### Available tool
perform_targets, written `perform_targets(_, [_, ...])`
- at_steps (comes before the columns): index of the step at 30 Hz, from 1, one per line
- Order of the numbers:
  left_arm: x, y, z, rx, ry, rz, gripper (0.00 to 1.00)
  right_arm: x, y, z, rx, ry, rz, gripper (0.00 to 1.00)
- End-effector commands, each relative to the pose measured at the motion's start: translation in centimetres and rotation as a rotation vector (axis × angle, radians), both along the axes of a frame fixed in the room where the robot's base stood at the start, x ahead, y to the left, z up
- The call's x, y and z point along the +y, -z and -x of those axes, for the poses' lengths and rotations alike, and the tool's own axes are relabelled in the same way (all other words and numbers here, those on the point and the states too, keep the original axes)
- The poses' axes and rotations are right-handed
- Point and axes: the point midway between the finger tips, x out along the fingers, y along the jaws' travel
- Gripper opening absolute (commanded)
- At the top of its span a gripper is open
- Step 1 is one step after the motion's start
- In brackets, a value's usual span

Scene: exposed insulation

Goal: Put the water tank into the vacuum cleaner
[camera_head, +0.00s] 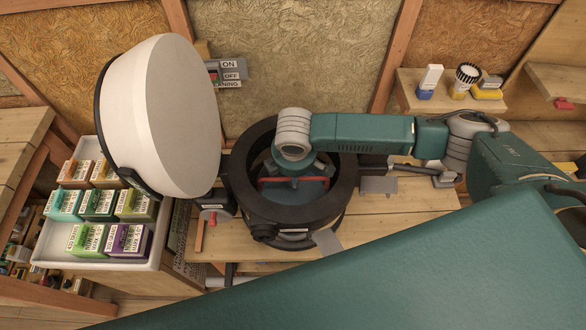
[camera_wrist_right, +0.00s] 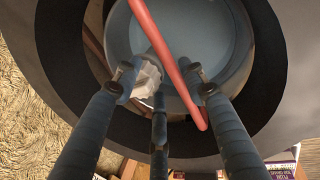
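The vacuum cleaner (camera_head: 349,200) is a round dark body on a wooden bench, open at the top. Its white domed lid (camera_head: 165,110) is tipped up to the left. The blue-grey water tank (camera_head: 305,191) with a red handle (camera_head: 268,181) sits inside the round opening. My right gripper is directly above the tank, partly hidden by its wrist in the head view. In the right wrist view the gripper (camera_wrist_right: 162,82) has its fingers spread apart, close to the red handle (camera_wrist_right: 172,65). Contact with the handle is unclear. My left gripper is out of view.
A white tray (camera_head: 97,263) of coloured boxes stands left of the vacuum cleaner. A wall shelf (camera_head: 445,103) with small containers is at upper right. A switch panel (camera_head: 232,70) is on the back wall. The raised lid stands close to the opening's left side.

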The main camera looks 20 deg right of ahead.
Motion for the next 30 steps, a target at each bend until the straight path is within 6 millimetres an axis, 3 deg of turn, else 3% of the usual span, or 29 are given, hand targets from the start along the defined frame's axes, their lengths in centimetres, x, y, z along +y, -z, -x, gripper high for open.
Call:
perform_targets(18, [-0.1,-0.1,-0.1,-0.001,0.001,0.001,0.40,1.0,-10.8,2.2,-0.012,-0.003,-0.007,0.39])
perform_targets(30, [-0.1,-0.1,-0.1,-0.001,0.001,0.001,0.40,1.1,-11.9,2.7,-0.010,-0.002,-0.005,0.39])
